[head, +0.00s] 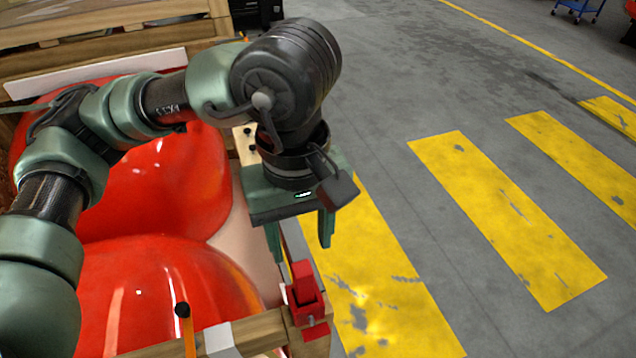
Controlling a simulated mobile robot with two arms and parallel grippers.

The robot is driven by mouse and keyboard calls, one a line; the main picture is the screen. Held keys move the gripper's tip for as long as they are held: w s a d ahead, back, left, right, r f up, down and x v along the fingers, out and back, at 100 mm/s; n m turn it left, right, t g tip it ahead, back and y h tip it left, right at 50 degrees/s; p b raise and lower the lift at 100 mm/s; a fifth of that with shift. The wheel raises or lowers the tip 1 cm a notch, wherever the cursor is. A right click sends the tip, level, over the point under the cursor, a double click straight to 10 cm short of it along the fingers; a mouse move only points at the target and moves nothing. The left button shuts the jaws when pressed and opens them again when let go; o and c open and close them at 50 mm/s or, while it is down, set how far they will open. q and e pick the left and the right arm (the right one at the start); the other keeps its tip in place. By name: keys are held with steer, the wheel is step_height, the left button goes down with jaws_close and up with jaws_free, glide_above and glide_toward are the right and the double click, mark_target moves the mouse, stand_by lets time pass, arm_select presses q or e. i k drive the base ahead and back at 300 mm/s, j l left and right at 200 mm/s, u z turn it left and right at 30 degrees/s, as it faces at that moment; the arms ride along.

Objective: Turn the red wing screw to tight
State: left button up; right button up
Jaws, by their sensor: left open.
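The red wing screw (304,284) sits at the near right corner of the wooden crate, with more red parts around its base. My left gripper (299,246) comes in from the upper left and points down. Its two dark green fingers are apart, with nothing seen between them. The fingertips are a little above and behind the red wing screw in the picture, and they look clear of it. How far the screw is turned cannot be told. My right gripper is not in view.
Large glossy red nosecones (165,285) lie in the wooden crate (262,330) under my left arm. A black-topped orange rod (187,330) stands at the crate's front edge. The grey floor (410,90) with yellow stripes (505,215) is open to the right.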

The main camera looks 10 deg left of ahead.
mark_target(315, 332)
steer(key=k+l, duration=0.85)
